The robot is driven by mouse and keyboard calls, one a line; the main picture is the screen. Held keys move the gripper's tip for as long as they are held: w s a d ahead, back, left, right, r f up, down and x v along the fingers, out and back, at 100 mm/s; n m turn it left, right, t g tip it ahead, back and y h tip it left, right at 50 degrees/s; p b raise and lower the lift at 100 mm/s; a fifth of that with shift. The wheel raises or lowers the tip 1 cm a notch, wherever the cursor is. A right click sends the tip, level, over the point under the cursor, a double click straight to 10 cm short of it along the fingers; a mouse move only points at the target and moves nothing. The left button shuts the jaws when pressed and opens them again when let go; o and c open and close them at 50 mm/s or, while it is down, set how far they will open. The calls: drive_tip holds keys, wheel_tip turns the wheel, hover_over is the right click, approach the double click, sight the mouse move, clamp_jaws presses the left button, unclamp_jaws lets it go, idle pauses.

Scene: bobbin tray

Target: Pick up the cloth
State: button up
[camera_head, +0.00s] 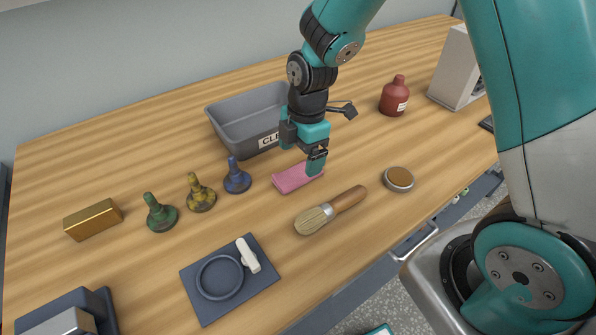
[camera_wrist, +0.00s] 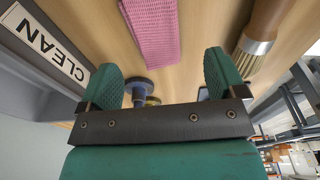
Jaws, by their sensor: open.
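The cloth (camera_head: 291,179) is a folded pink piece lying on the wooden table, in front of the grey bin. In the wrist view the cloth (camera_wrist: 153,30) shows its ribbed weave ahead of my fingers. My gripper (camera_head: 304,160) is at the cloth's far right end in the head view, pointing down, and partly hides it. In the wrist view my gripper's (camera_wrist: 167,80) two teal fingers stand apart with nothing between them. I cannot tell whether a fingertip touches the cloth.
A grey bin (camera_head: 224,112) labelled CLEAN stands behind the cloth. A brush (camera_head: 330,211) lies in front, and a round tin (camera_head: 398,179) sits to the right. A blue bobbin-like piece (camera_head: 236,178) stands close on the left. A dark tray (camera_head: 205,311) lies nearer the front edge.

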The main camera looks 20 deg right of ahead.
sight(298, 170)
drive_tip(key=shift+w+a+f+p, duration=0.1)
drive_tip(key=shift+f+p, duration=0.2)
drive_tip(key=shift+f, duration=1.05)
drive_tip(key=shift+w+a+f+p, duration=0.1)
drive_tip(key=shift+f+p, duration=0.2)
drive_tip(key=shift+f, duration=1)
drive_tip(key=c, duration=1)
